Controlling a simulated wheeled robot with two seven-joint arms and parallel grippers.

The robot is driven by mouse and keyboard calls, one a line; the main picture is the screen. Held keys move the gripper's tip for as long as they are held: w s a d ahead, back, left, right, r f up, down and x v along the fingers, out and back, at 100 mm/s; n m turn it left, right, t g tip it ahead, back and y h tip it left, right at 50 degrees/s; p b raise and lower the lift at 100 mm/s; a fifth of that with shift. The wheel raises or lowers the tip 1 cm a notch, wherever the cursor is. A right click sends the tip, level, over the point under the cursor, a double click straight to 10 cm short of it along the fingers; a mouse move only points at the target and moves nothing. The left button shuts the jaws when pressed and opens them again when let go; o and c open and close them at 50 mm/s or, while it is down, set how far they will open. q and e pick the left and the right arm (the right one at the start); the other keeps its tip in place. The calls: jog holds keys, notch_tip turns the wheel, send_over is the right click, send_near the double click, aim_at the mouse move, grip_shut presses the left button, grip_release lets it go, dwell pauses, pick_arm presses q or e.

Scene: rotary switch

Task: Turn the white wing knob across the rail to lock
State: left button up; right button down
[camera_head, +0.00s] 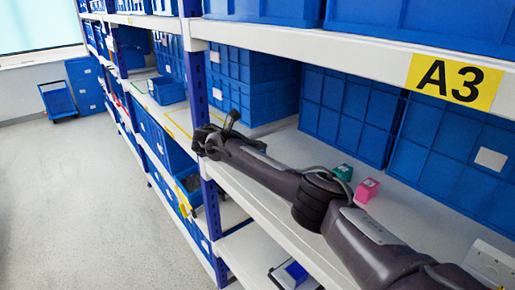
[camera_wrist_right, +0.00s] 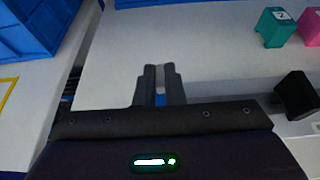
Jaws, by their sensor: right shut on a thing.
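My right gripper (camera_head: 208,141) reaches along the shelf's front edge to the blue upright post. In the right wrist view its two dark fingers (camera_wrist_right: 160,78) are close together at the front edge of the white shelf. They are shut on a small pale piece, the white wing knob (camera_wrist_right: 160,72), of which only a sliver shows between the fingertips. A bit of blue shows below it. The knob's angle to the rail cannot be told. In the head view the knob is hidden by the gripper. My left gripper is not in view.
A green cube (camera_head: 343,172) and a pink cube (camera_head: 367,190) stand on the shelf behind my right arm. Blue crates (camera_head: 350,115) line the back. A black block (camera_wrist_right: 296,95) is right of the gripper in the wrist view.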

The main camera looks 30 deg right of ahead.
dwell(0.5)
jog(key=c, duration=1.5)
grip_release()
jog(key=shift+a+r, duration=0.15)
jog(key=shift+a, duration=0.2)
jog(key=b+v, duration=0.2)
jog(key=v, duration=0.5)
